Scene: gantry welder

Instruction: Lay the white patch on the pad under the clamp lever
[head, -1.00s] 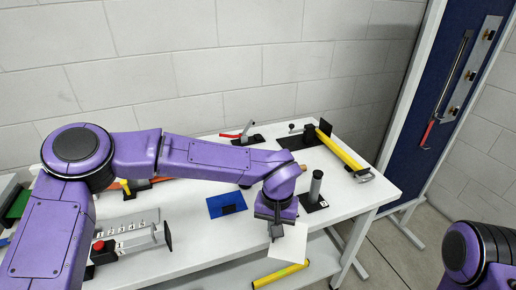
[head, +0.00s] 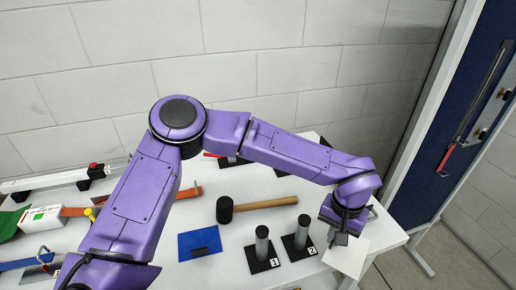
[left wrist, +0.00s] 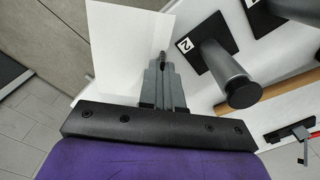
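My left gripper (head: 338,240) is shut on the white patch (head: 350,259) near the table's right front corner. In the left wrist view the patch (left wrist: 122,45) sticks out from the closed fingers (left wrist: 162,62). The clamp's red lever (head: 211,155) shows only in part behind my left arm at the back of the table. A red-and-black clamp (left wrist: 303,131) also shows at the right edge of the left wrist view. The pad under the lever is hidden or too small to make out. My right gripper is out of view.
Two dark posts on black bases, marked 1 (head: 262,248) and 2 (head: 299,238), stand left of the patch. A mallet (head: 257,206) lies behind them, and a blue mat (head: 200,243) to their left. Several tools crowd the table's left end.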

